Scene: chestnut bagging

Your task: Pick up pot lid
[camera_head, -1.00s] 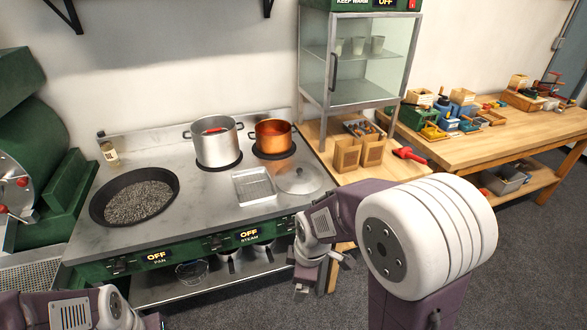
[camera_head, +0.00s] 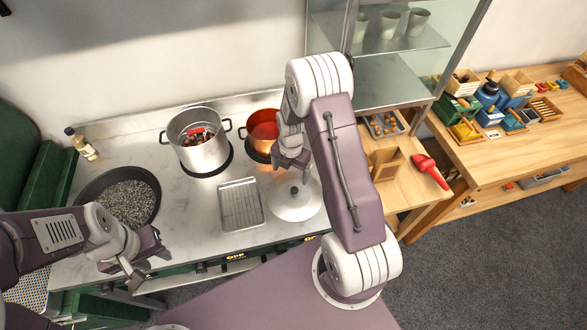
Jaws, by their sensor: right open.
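The pot lid (camera_head: 294,203) is a round silvery disc with a small dark knob. It lies flat on the steel counter, right of the wire rack. My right gripper (camera_head: 291,165) is open and hangs just above the lid's far side, over the knob's back; I cannot tell the exact height gap. My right arm hides part of the area right of the lid. My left gripper (camera_head: 136,274) is at the counter's front edge, left of the rack and away from the lid. Its fingers look spread apart with nothing between them.
A steel pot (camera_head: 203,153) with contents and a red-handled item stands at the back. A copper pot (camera_head: 263,133) stands close behind my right gripper. A wire rack (camera_head: 241,206) lies left of the lid. A pan of dark grains (camera_head: 122,190) is at the left. A glass cabinet (camera_head: 385,85) stands at the right.

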